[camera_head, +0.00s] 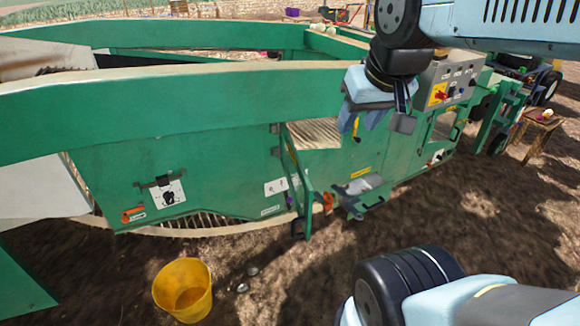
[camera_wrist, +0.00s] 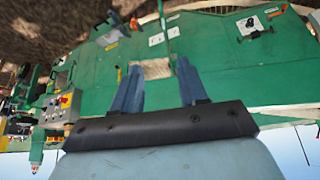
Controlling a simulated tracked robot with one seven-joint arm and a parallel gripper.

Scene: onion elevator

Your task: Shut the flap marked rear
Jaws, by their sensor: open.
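In the head view a green flap (camera_head: 300,178) stands swung out, nearly edge-on, beside a rectangular opening (camera_head: 316,133) in the green machine's side. Slats show through the opening. A white label (camera_head: 276,187) and other small labels sit left of the flap; I cannot read which says rear. My gripper (camera_head: 361,122) is open and empty, fingers downward, right of the opening and apart from the flap. In the wrist view my gripper (camera_wrist: 158,70) shows two spread blue-grey fingers before the green side, with a tan opening between them. The flap is hard to make out there.
A second green panel (camera_head: 150,180) with a latch lies flat at the left. A small bracket (camera_head: 362,190) juts out right of the flap. A control box (camera_head: 450,83) stands at the upper right. A yellow bucket (camera_head: 183,288) stands on the soil; ground to its right is mostly clear.

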